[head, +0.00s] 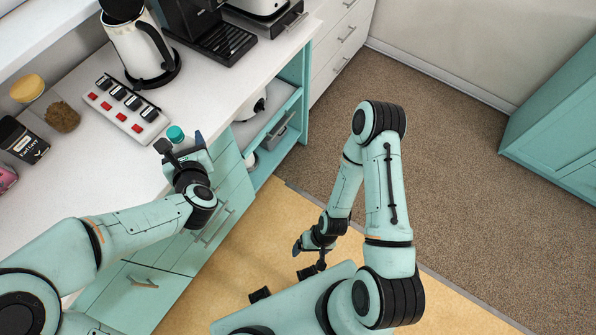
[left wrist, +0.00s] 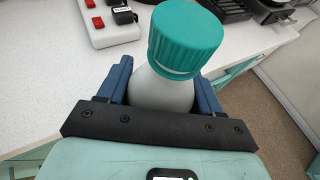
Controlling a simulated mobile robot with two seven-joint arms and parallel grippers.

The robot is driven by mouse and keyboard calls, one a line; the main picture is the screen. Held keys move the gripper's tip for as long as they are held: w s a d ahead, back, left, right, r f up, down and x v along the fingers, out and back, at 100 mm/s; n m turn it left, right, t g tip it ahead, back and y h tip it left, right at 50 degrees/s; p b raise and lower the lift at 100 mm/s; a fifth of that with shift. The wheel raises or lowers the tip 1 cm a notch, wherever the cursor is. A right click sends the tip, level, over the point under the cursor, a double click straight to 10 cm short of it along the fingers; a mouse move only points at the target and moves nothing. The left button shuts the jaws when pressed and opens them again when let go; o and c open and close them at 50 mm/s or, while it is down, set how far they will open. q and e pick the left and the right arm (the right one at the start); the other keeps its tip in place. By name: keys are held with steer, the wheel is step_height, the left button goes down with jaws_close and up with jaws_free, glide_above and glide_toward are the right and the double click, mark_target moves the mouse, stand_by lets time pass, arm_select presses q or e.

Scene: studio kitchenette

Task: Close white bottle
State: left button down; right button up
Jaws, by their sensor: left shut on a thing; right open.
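The white bottle (left wrist: 160,92) with a ribbed teal cap (left wrist: 187,38) is between the blue fingers of my left gripper (left wrist: 161,84) in the left wrist view. The cap sits over the neck, with a thin white rim showing below its edge; I cannot tell how tightly it is seated. In the head view the cap (head: 175,133) shows at the counter's front edge, while my left gripper (head: 179,146) mostly hides the bottle's body. My right gripper (head: 309,257) is open and empty, low over the floor, well away from the bottle.
The white counter (head: 205,92) holds a switch strip (head: 126,108), a white kettle (head: 139,45), a black coffee machine (head: 205,30), a brush (head: 62,117) and a dark tin (head: 22,140). Teal drawers (head: 228,195) stand below. The floor around my right arm is clear.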

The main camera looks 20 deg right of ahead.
arm_select(q)
steer(key=w+a+r+n+y+p, duration=0.1)
steer(key=w+a+r+n+y, duration=0.1)
steer(key=a+r, duration=0.8)
steer(key=w+a+r+n+g+y+p, duration=0.1)
steer(key=w+a+r, duration=0.4)
steer(key=a+r, duration=0.5)
steer(key=shift+w+a+n+y+p, duration=0.2)
steer(key=shift+a+n+y+p, duration=0.55)
steer(key=shift+a+y, duration=0.35)
arm_select(e)
steer(key=w+r, duration=0.4)
steer(key=shift+w+r+t, duration=0.3)
steer(key=shift+w+r, duration=0.1)
arm_select(q)
step_height(320, 180, down, 16)
steer(key=b, duration=0.3)
steer(key=shift+r, duration=0.15)
arm_select(e)
steer(key=s+f, duration=0.4)
steer(key=shift+s+f, duration=0.2)
